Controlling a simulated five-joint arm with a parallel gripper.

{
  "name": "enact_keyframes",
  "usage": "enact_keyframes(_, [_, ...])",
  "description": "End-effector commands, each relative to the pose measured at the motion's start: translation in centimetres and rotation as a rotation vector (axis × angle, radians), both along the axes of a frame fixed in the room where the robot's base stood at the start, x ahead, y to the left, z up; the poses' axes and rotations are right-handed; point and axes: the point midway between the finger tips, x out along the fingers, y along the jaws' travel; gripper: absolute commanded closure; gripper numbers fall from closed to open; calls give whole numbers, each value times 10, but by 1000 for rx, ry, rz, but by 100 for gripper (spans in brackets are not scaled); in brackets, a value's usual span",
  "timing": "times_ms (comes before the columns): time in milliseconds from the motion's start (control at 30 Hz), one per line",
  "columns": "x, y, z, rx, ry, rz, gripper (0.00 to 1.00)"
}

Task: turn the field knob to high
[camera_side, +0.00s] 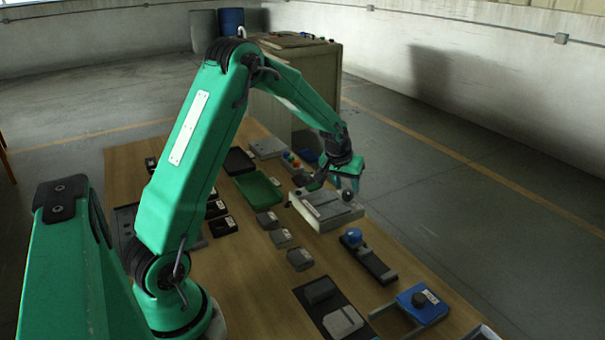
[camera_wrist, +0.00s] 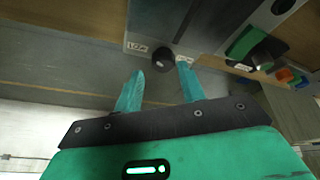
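A small dark round knob (camera_side: 347,195) sits at the right edge of a grey box (camera_side: 322,217) on the table. In the wrist view the knob (camera_wrist: 163,60) is dark, with small white labels near it, too blurred to read surely. I cannot tell its setting. My gripper (camera_side: 348,185) is at the knob, its fingers pointing down. In the wrist view my gripper (camera_wrist: 160,67) has its two green fingers apart, one on each side of the knob in the picture. I see no clear contact.
Nearby are a black strip with a blue knob (camera_side: 355,236), a blue box with a black knob (camera_side: 420,303), a green tray (camera_side: 258,189) and a panel with coloured buttons (camera_side: 292,161). Several small dark boxes lie to the left. Open floor is to the right.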

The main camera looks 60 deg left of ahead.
Motion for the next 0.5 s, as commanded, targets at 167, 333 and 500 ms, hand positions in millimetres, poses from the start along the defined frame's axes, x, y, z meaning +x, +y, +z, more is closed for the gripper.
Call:
enact_keyframes(167, [6,4,-17,0,1,0,60])
enact_keyframes(333, [9,6,-26,1,2,1,60])
enact_keyframes(500, [10,7,-29,2,1,1,60])
